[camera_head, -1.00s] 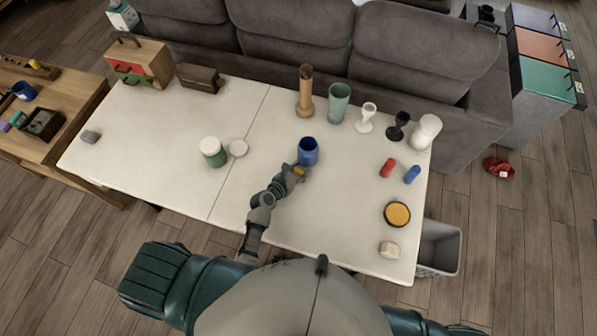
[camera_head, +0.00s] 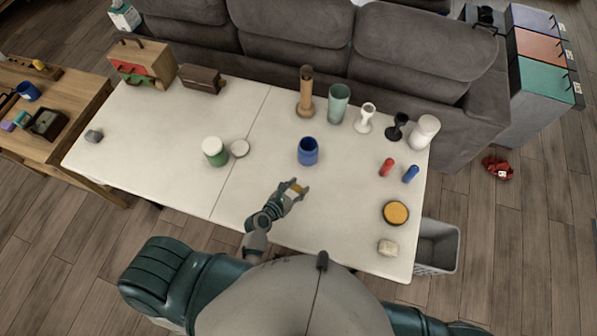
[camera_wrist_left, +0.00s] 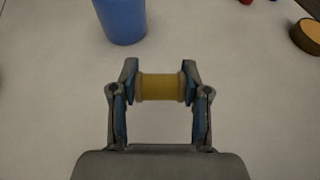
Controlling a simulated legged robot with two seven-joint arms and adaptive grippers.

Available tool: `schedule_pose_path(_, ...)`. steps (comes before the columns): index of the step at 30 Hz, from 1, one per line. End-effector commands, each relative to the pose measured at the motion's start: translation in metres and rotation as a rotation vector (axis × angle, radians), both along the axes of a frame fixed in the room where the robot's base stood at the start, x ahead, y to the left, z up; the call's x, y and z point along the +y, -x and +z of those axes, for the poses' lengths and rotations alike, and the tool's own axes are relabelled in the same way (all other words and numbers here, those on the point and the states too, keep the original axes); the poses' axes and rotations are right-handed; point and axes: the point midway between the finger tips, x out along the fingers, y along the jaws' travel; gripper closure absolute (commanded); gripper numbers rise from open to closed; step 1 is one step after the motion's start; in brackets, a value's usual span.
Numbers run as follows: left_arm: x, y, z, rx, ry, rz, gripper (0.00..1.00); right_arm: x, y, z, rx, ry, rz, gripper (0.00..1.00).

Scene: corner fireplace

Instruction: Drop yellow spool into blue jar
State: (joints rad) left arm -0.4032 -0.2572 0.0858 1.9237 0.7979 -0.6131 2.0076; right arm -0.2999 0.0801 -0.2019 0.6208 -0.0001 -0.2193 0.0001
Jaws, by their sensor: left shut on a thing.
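The blue jar (camera_head: 308,156) stands upright and open-topped near the middle of the white table. It also shows at the top of the left wrist view (camera_wrist_left: 122,18). My left gripper (camera_head: 296,190) is in front of the jar, toward me, and apart from it. It is shut on the yellow spool (camera_wrist_left: 161,87), which lies crosswise between the two fingertips. In the head view the spool (camera_head: 296,187) is a small yellow patch at the fingers. The inside bottom of the jar is hard to make out. My right gripper is not in view.
Red (camera_head: 387,167) and blue (camera_head: 411,173) cylinders and a yellow-topped round tin (camera_head: 396,212) are right. Tall vessels line the back. The table between gripper and jar is clear.

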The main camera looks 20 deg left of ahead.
Motion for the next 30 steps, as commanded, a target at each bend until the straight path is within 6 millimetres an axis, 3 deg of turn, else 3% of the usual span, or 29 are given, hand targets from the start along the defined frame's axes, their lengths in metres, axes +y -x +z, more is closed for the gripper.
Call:
schedule_pose_path(6, -0.007, 0.043, 0.003, 0.002, 0.003, 0.000, 0.75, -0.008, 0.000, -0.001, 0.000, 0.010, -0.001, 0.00)
schedule_pose_path(12, -0.013, 0.064, 0.005, 0.001, 0.002, -0.001, 0.75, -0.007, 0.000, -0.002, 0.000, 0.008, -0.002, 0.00)
schedule_pose_path(21, -0.015, 0.070, 0.007, -0.001, 0.000, -0.001, 0.75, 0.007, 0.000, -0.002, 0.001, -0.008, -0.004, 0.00)
schedule_pose_path(30, -0.016, 0.062, 0.009, -0.003, 0.003, -0.007, 0.75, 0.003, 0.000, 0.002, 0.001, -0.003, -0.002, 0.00)
